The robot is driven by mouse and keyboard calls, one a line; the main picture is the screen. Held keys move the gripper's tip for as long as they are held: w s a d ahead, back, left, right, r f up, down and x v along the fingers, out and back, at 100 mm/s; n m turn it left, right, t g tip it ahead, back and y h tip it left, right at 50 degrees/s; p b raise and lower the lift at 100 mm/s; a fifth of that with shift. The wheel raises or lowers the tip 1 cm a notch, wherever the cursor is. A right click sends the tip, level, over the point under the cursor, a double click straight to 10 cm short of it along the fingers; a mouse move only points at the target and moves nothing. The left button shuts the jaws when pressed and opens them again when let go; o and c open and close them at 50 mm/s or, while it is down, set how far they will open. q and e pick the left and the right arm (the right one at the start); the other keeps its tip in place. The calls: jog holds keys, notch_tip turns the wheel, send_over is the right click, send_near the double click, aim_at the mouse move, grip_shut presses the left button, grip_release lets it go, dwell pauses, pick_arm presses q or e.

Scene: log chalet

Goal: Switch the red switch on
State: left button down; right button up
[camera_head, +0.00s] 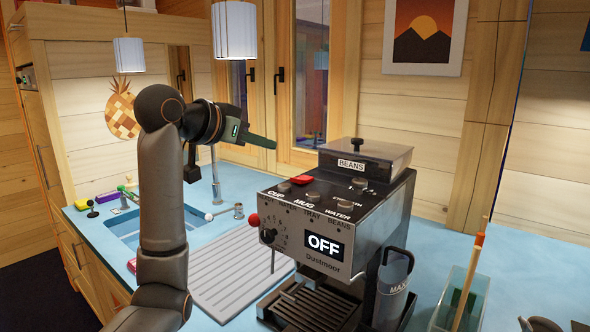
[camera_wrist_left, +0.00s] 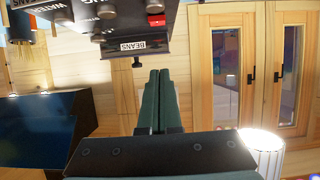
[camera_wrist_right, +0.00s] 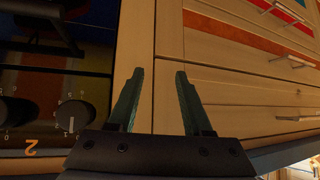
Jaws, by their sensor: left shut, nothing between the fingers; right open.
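The coffee machine (camera_head: 370,188) stands on the blue counter with its display (camera_head: 323,246) reading OFF. A small red switch (camera_head: 301,180) sits on its top panel near the back left edge; it also shows in the left wrist view (camera_wrist_left: 157,20). A round red knob (camera_head: 254,219) sticks out at the machine's front left side. My left gripper (camera_head: 273,143) is shut and empty, above and behind the red switch and apart from it; its closed fingers show in the left wrist view (camera_wrist_left: 159,73). My right gripper (camera_wrist_right: 160,73) is open and empty beside wooden drawers, outside the head view.
A sink (camera_head: 130,229) with a tap and a ribbed drainboard (camera_head: 240,275) lie left of the machine. A glass box (camera_head: 462,300) holding an orange stick stands at right. A white lamp (camera_head: 234,30) hangs above the left gripper. Dark knobs (camera_wrist_right: 74,115) are near the right gripper.

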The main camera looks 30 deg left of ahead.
pick_arm(q)
jog(key=p, duration=0.3)
send_over(292, 187)
jog(key=w, duration=0.1)
notch_tip(292, 187, down, 4)
jog(key=shift+s+f+b, duration=0.25)
jog(key=shift+f+b, duration=0.05)
jog(key=shift+f, duration=0.9)
jog(key=shift+s+a+f, duration=0.1)
jog(key=shift+s+f, duration=0.1)
jog(key=shift+f, duration=0.6)
